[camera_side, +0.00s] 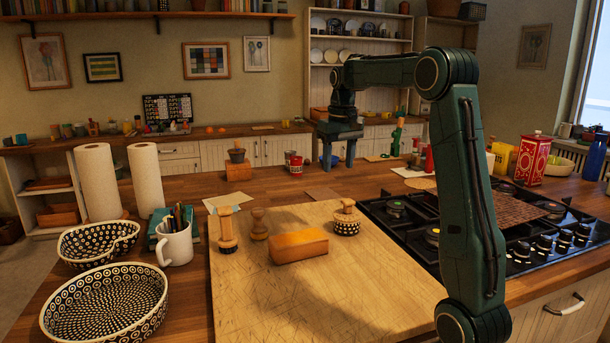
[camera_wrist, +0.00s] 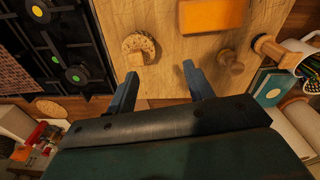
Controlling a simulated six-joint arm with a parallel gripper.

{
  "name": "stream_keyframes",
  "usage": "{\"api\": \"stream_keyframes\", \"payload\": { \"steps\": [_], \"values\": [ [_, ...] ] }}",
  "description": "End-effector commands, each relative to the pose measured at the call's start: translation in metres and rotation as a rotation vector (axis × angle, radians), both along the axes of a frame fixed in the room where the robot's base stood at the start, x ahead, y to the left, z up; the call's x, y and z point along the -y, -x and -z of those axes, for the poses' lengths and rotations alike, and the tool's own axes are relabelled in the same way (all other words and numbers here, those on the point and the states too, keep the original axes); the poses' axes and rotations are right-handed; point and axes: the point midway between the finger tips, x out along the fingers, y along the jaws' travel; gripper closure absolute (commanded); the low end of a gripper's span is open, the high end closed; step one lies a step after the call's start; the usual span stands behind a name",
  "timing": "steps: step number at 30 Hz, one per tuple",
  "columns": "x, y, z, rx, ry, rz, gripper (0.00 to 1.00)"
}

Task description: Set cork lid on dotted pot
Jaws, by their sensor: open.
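The small dotted pot (camera_side: 347,229) stands near the board's back right edge. A round cork lid (camera_side: 347,214) with an upright grip appears to rest on top of it; I cannot tell whether it is fully seated. The lid also shows in the wrist view (camera_wrist: 139,43), beyond my fingertips, and hides most of the pot there. My gripper (camera_side: 338,163) is open and empty, fingers pointing down, behind the board in the side view. It shows in the wrist view (camera_wrist: 157,82) with its fingers wide apart.
On the wooden board (camera_side: 330,300) stand an orange-brown block (camera_side: 299,246), a wooden knob piece (camera_side: 259,224) and a wooden stamp-like piece (camera_side: 227,231). The stove (camera_side: 520,235) lies right; dotted bowls (camera_side: 105,305) and a mug (camera_side: 175,245) left. The board's front is clear.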

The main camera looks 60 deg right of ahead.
Motion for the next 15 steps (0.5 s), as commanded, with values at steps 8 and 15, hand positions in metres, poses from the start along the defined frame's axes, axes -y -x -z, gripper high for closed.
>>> {"api": "stream_keyframes", "payload": {
  "steps": [8, 15],
  "values": [
    [-0.095, 0.010, -0.021, 0.081, 0.055, -0.138, 0.48],
    [-0.167, 0.037, -0.023, 0.157, 0.090, -0.253, 0.48]
  ]
}}
